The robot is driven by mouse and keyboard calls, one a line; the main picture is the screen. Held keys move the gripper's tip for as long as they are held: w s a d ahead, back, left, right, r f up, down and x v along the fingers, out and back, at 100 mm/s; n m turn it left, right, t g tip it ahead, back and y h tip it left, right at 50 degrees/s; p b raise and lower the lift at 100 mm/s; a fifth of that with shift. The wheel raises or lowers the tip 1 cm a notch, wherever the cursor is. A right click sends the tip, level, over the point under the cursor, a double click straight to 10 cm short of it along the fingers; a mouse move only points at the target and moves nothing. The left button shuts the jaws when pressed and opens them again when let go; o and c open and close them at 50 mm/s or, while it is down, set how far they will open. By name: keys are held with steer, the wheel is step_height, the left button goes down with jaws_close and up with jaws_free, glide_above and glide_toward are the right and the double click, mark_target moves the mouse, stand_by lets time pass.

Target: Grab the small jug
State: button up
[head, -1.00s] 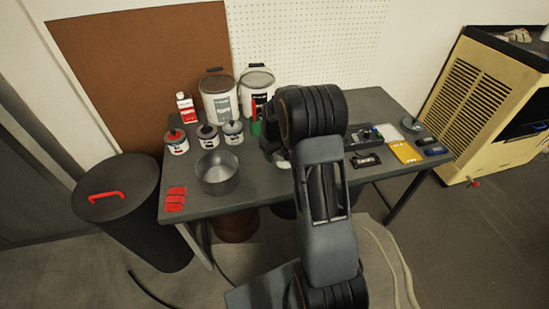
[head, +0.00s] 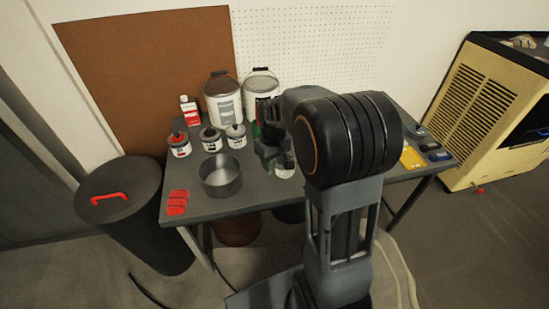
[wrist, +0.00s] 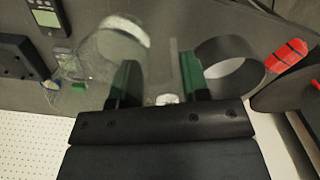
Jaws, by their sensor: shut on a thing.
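The small jug (wrist: 112,45) is clear glass with a pale round rim. In the wrist view it lies ahead of and to the left of the fingers, with a clear part reaching between them. My gripper (wrist: 158,80) has two green-sided fingers, shut on the jug with a gap between them. In the head view the jug (head: 284,169) shows just below my gripper (head: 272,154), partly hidden by my arm. I cannot tell whether its base touches the table.
A metal pot (head: 220,175) stands left of the jug on the table (head: 235,204). Small cans (head: 210,139) and large paint buckets (head: 223,101) stand behind. Red pieces (head: 177,202) lie at the front left. A yellow item (head: 412,158) lies at the right.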

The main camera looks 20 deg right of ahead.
steer(key=shift+s+a+r, duration=0.35)
steer(key=shift+s+a, duration=0.1)
steer(key=shift+s, duration=0.2)
steer(key=shift+s+a+r, duration=0.35)
steer(key=shift+s+a, duration=0.1)
steer(key=shift+s, duration=0.2)
steer(key=shift+s+a+r, duration=0.35)
steer(key=shift+s+a, duration=0.1)
steer(key=shift+s, duration=0.2)
